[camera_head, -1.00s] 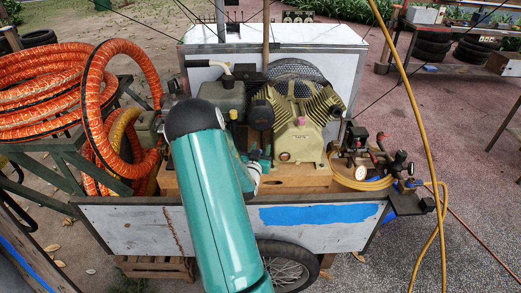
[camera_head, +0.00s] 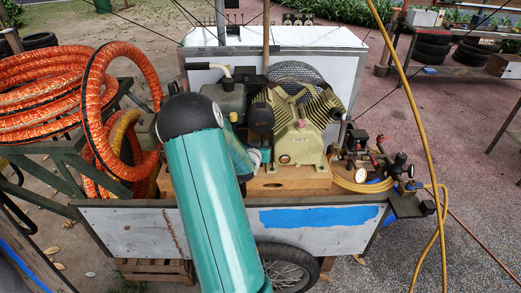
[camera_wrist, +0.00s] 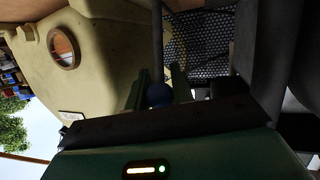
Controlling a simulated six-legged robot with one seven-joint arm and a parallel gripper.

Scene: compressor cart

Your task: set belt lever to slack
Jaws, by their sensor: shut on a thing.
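In the wrist view the belt lever is a thin dark rod (camera_wrist: 157,45) ending in a round blue knob (camera_wrist: 160,95). My gripper (camera_wrist: 158,88) has its two green fingers on either side of the knob and is shut on it. The cream compressor pump (camera_wrist: 100,50) fills the left of that view, and the dark mesh belt guard (camera_wrist: 200,45) is behind the lever. In the head view the pump (camera_head: 300,125) and guard (camera_head: 295,72) stand on the cart. My teal arm blocks much of the left part there, and I cannot make out the lever or fingertips.
The cart's front side panel (camera_head: 230,222) has a blue paint patch. Orange hose coils (camera_head: 45,85) lie at the left. Gauges and fittings (camera_head: 390,165) stick out at the right, beside a hanging yellow hose (camera_head: 405,75). A dark frame part (camera_wrist: 265,50) is close on the right in the wrist view.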

